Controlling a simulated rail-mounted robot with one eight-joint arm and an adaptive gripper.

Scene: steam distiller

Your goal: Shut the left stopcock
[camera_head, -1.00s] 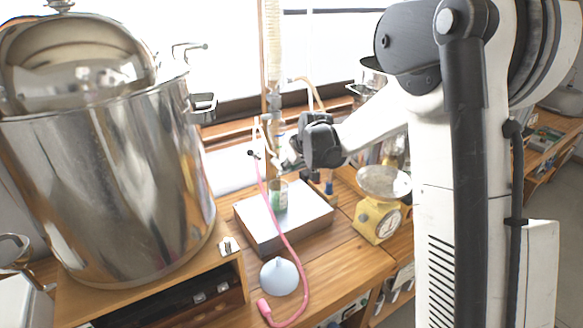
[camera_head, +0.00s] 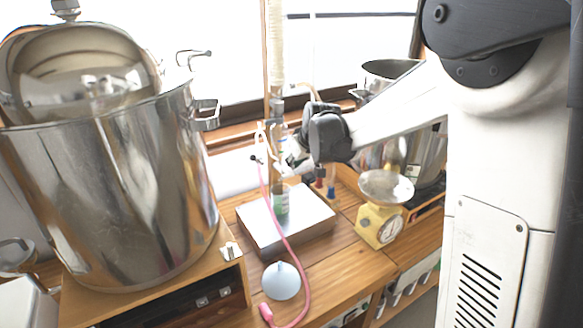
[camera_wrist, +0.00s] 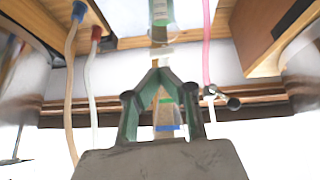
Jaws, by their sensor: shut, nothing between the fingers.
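The left stopcock shows as a small dark handle (camera_head: 257,158) at the top of the pink tube (camera_head: 264,185) in the head view. The wrist view looks upside down, and there the stopcock handle (camera_wrist: 223,98) is right of my gripper. My gripper (camera_wrist: 160,72) is shut and empty, its green-grey fingertips meeting in front of the glass column (camera_wrist: 163,112). The fingers appear apart from the handle. In the head view my dark wrist is right of the column and its fingertips are hard to make out.
A large steel pot (camera_head: 110,190) stands at the left. A flat metal box (camera_head: 288,235) with a small green-marked vessel (camera_head: 281,203) sits below the column. A yellow scale (camera_head: 379,222) is at the right. A pale blue funnel (camera_head: 281,281) lies in front.

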